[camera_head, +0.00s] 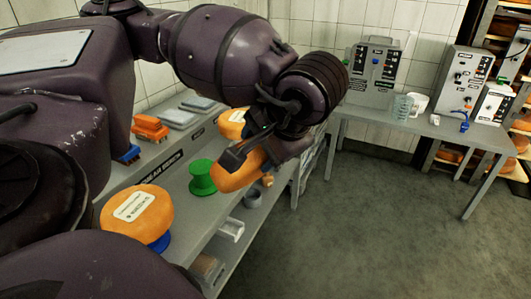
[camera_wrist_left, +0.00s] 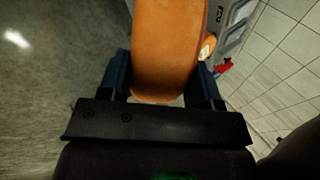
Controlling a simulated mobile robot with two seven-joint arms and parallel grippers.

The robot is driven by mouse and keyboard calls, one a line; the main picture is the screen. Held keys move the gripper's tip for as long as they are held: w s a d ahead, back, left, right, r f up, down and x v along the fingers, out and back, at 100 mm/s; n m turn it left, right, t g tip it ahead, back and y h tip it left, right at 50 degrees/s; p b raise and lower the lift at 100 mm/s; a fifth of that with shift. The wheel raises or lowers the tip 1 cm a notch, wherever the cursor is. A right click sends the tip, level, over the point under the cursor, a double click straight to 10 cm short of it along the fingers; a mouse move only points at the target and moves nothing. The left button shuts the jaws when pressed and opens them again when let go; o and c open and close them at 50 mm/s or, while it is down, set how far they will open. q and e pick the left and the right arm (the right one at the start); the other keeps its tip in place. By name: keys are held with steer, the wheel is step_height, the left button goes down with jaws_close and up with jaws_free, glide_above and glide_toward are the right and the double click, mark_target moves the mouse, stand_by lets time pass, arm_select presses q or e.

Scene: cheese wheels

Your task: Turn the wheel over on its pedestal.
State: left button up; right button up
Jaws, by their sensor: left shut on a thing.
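My left gripper (camera_wrist_left: 163,78) is shut on an orange cheese wheel (camera_wrist_left: 168,40), with one dark blue finger on each side of it. In the head view the held wheel (camera_head: 236,174) hangs tilted, its upper part hidden by the gripper. The green pedestal (camera_head: 203,179) stands on the grey bench just left of the held wheel, its top bare. A second orange wheel (camera_head: 130,222) with a white label lies on a blue pedestal (camera_head: 160,243) nearer to me. A third wheel (camera_head: 231,128) shows behind my gripper, its support hidden. My right gripper is not in view.
The bench (camera_head: 183,215) carries an orange brush-like item (camera_head: 149,127), grey trays (camera_head: 180,118) and a grey cup (camera_head: 252,198). A white holder (camera_head: 231,230) is at its front edge. A table (camera_head: 425,125) with machines stands at the back. The floor at right is clear.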

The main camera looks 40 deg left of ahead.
arm_select(q)
steer(key=shift+w+a+h+b, duration=0.1)
steer(key=shift+a+h+b, duration=0.3)
steer(key=shift+h+b, duration=0.5)
steer(key=shift+a+r+b, duration=0.1)
steer(key=shift+a+b, duration=0.05)
steer(key=shift+b, duration=0.45)
steer(key=shift+r, duration=0.1)
steer(key=shift+a+r+h+b, duration=0.1)
steer(key=shift+a+h+b, duration=0.2)
steer(key=shift+h+b, duration=0.3)
